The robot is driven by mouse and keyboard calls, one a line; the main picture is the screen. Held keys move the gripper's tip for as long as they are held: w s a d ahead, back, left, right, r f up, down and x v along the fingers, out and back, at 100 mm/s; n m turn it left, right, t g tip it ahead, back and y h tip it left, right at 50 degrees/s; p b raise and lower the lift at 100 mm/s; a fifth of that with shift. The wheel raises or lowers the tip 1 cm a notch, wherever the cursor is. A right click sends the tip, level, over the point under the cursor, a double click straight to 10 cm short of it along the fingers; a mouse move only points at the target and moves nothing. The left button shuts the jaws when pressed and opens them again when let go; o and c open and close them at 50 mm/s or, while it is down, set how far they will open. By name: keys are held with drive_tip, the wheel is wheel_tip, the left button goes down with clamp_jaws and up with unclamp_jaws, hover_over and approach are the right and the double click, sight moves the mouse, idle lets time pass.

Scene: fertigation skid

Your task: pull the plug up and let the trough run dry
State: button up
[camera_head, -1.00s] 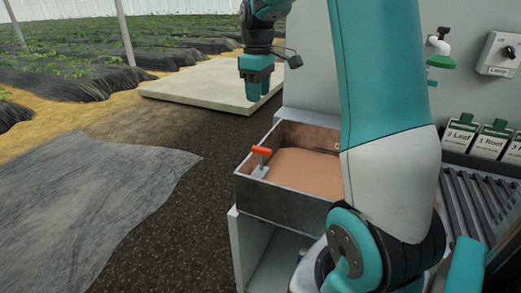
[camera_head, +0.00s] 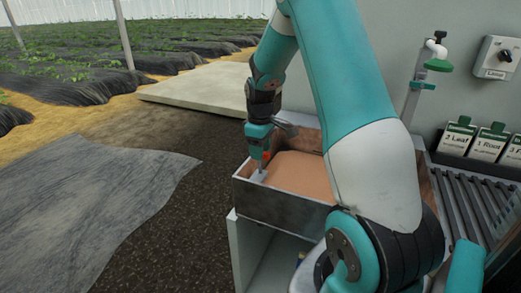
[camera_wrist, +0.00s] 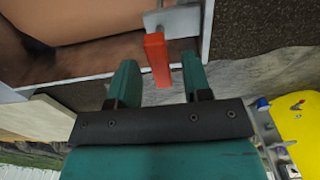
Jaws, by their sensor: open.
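The plug's orange-red handle (camera_wrist: 157,60) shows in the wrist view between the two teal fingers of my gripper (camera_wrist: 158,80). The fingers are apart, with a gap on each side of the handle. In the head view my gripper (camera_head: 259,150) is at the trough's left corner, and only a little of the red handle (camera_head: 266,156) shows beside it. The grey metal trough (camera_head: 285,205) holds brownish-orange liquid (camera_head: 302,175). The plug's lower part is hidden in the head view. My arm covers the trough's right side.
A grey panel with a switch box (camera_head: 497,57) and a green-handled tap (camera_head: 438,65) stands behind. Labelled packs (camera_head: 488,142) and a ribbed rack (camera_head: 480,195) are at the right. Dark open ground (camera_head: 190,215) lies left of the trough.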

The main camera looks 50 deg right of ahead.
drive_tip(key=shift+f, duration=0.25)
clamp_jaws()
wheel_tip(320, 180, up, 5)
drive_tip(key=p, duration=0.3)
drive_tip(key=shift+p, duration=0.3)
drive_tip(key=shift+f, duration=0.15)
unclamp_jaws()
